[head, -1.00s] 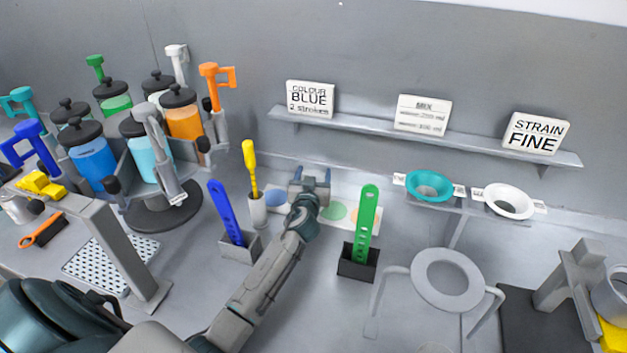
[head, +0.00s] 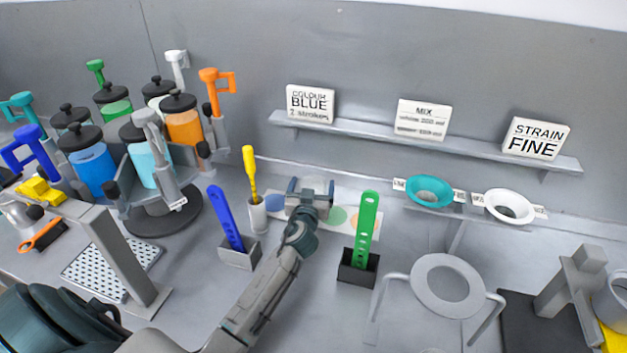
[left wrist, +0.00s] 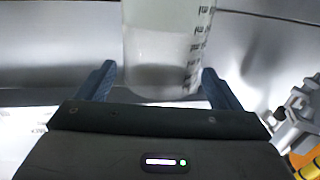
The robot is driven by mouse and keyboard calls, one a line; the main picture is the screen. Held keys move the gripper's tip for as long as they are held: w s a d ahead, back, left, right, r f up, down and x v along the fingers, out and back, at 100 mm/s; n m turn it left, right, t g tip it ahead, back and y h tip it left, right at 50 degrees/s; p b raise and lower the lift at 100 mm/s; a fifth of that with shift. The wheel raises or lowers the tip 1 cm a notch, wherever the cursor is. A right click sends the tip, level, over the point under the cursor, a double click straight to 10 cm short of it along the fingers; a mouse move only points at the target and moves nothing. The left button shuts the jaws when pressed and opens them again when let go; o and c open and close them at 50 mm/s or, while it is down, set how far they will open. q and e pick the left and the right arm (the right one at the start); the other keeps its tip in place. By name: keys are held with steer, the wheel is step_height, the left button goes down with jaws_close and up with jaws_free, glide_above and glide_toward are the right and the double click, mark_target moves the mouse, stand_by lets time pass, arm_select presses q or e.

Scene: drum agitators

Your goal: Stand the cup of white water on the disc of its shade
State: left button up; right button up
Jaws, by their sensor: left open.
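The cup (left wrist: 165,45) is clear with dark printed marks and holds pale, cloudy liquid. In the left wrist view it stands upright between the two blue fingers. My left gripper (head: 311,189) is open, with a finger on each side of the cup; I see no firm grip. In the head view the cup (head: 313,184) shows between the fingers, over the white strip (head: 372,230) with coloured discs. A green disc (head: 338,215) and an orange disc (head: 355,219) show right of the gripper, a blue disc (head: 275,204) left. The part beneath the cup is hidden. My right gripper is out of view.
A yellow tool in a white holder (head: 258,216) and a blue paddle (head: 226,218) stand left of my arm. A green paddle (head: 366,230) in a black holder (head: 357,266) stands right. A ring stand (head: 447,281) is further right, the jar carousel (head: 163,218) left.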

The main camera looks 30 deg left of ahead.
arm_select(q)
steer(key=v, duration=0.9)
steer(key=shift+b, duration=0.4)
steer(key=shift+r, duration=0.1)
